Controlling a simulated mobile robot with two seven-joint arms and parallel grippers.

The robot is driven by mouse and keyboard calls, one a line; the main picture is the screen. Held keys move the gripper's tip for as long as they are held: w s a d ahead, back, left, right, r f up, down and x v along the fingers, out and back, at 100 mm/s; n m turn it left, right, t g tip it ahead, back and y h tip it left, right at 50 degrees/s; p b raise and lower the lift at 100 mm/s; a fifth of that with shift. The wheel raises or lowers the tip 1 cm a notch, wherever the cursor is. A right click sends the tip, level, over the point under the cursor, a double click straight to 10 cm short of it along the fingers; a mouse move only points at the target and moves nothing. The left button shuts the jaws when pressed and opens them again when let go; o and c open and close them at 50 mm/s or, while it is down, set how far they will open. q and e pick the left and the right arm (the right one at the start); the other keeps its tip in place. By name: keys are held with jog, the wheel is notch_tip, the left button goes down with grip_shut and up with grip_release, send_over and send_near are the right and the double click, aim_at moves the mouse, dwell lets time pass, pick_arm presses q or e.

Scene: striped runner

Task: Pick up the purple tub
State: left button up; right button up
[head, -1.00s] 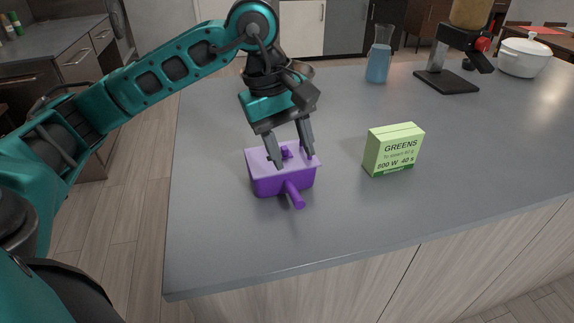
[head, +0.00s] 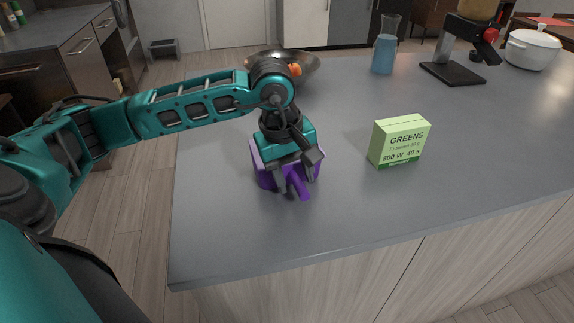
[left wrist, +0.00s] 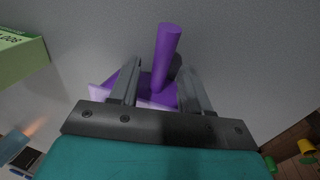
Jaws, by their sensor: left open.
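The purple tub (head: 264,178) has a lighter lid and a rod-like handle that points toward the front of the counter. It stands on the grey counter, partly hidden behind my left gripper. My left gripper (head: 294,188) points down over the tub, with its open fingers reaching down around the handle side. In the left wrist view the purple handle (left wrist: 166,58) shows between the two open fingers (left wrist: 160,85), and part of the tub (left wrist: 158,98) shows behind them. I cannot tell whether the fingers touch the tub. My right gripper is not in view.
A green GREENS box (head: 399,140) stands to the right of the tub. A blue-filled carafe (head: 384,55), a coffee machine (head: 460,55), a white pot (head: 532,50) and a metal bowl (head: 305,66) stand farther back. The front of the counter (head: 330,225) is clear.

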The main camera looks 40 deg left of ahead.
pick_arm(q)
jog(key=shift+w+d+f, duration=0.1)
jog(key=shift+w+f, duration=0.1)
jog(key=shift+f, duration=0.65)
jog(key=shift+c, duration=0.3)
grip_shut()
jog(key=shift+r, duration=0.1)
